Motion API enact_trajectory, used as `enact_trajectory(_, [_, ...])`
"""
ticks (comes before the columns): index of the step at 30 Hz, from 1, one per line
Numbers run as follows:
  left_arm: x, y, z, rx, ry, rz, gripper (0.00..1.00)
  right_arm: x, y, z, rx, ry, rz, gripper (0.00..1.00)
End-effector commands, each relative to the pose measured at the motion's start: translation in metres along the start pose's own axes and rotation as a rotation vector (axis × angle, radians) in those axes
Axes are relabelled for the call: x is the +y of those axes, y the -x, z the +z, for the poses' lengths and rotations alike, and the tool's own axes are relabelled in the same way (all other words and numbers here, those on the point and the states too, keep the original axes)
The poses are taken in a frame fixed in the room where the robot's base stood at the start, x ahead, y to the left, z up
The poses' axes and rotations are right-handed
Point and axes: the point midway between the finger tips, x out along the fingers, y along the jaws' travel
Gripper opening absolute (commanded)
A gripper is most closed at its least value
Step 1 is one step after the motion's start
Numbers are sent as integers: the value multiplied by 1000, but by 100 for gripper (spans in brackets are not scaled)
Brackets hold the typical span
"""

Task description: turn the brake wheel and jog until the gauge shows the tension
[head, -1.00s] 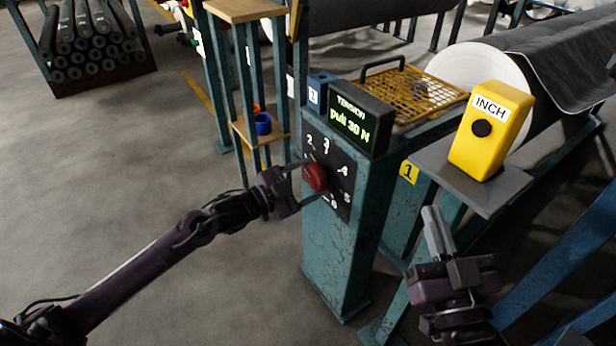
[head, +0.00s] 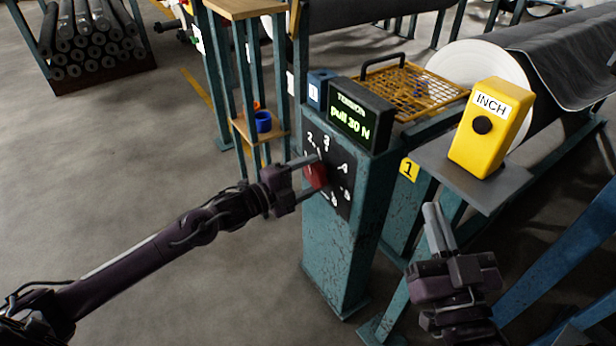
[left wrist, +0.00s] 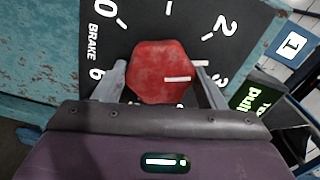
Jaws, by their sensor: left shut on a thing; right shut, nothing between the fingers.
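The red brake wheel (head: 316,175) sits on a black dial plate with white numbers (head: 343,165) on the teal post. My left gripper (head: 311,177) is shut on the wheel. In the left wrist view the red wheel (left wrist: 163,72) lies between the two fingers, and its white mark points right, towards the 2 and 3 side. My right gripper (head: 432,219) is shut and empty, below and left of that box.
A yellow mesh guard (head: 417,88) lies behind the gauge, in front of a large grey roll (head: 560,60). A stand with a blue cup (head: 263,122) is left of the post. Stacked rolls (head: 90,50) are at the back left. The floor at left is clear.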

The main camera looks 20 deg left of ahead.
Motion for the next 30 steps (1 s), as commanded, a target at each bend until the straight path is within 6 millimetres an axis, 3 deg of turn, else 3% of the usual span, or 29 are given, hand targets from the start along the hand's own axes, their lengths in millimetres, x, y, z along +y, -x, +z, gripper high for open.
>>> enact_trajectory(18, [2, 0, 0, 0, -43, 4, 42, 0, -1, -7, 30, 1, 0, 0])
enact_trajectory(19, [2, 0, 0, 0, -43, 4, 66, 0, -1, -7, 29, 1, 0, 0])
enact_trajectory(23, [1, 0, 0, -1, -43, 3, 83, 0, -1, -7, 27, 1, 0, 0])
enact_trajectory(24, [1, 0, 0, -1, -43, 3, 86, 0, -1, -7, 26, 0, 0, 0])
enact_trajectory(30, [1, 0, 0, -1, -43, 1, 86, 0, -1, -6, 25, 0, 0, 0])
